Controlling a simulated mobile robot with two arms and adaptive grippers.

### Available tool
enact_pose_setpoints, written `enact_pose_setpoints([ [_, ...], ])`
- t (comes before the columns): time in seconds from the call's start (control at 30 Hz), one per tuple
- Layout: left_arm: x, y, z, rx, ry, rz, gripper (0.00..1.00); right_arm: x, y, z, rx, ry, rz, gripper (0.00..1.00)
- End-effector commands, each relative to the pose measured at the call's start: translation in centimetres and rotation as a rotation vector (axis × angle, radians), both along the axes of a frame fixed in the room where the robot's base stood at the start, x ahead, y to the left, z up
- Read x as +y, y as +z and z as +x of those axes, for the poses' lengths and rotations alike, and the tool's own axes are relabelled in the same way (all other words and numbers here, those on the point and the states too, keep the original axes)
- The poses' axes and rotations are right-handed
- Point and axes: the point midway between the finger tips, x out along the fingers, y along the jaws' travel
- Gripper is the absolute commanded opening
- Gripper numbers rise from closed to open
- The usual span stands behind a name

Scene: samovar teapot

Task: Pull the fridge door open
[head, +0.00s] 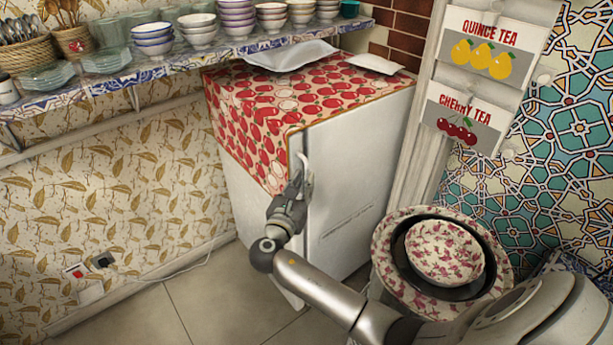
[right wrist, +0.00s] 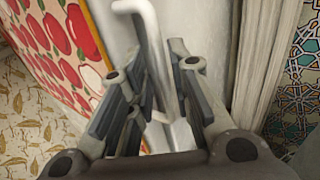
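The white fridge (head: 242,195) stands on the tiled floor with a red fruit-print cloth (head: 290,98) over its top. Its door (head: 355,190) is the right-hand face and looks shut. A pale upright handle (head: 307,172) sits near the door's left edge. My right gripper (head: 297,182) is at the handle. In the right wrist view, the handle (right wrist: 147,32) runs down between the two spread fingers of the gripper (right wrist: 160,85). The fingers look open around the bar, and firm contact does not show. My left gripper is not in view.
A tiled shelf (head: 180,72) with stacked bowls runs along the wall behind. A flowered bowl in a dark pan (head: 445,252) stands right of the fridge, close to my right arm. Bare floor (head: 215,300) lies to the front left.

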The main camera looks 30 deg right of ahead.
Motion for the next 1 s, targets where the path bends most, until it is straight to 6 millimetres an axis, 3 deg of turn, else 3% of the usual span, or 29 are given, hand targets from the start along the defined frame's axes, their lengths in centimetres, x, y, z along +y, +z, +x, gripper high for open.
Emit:
enact_pose_setpoints([
  [0.2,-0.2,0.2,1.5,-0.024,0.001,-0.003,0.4,-2.1,0.0,1.6,0.0,0.0,0.0,0.2],
  [0.57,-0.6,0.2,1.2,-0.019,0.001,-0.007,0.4,-2.5,-0.1,2.0,0.0,0.001,0.003,0.2],
  [0.73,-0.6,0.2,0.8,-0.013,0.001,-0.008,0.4,-2.5,-0.1,1.9,0.0,0.001,0.003,0.0],
  [1.0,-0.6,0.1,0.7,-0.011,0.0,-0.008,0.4,-2.4,-0.1,1.9,0.0,0.001,0.003,0.0],
])
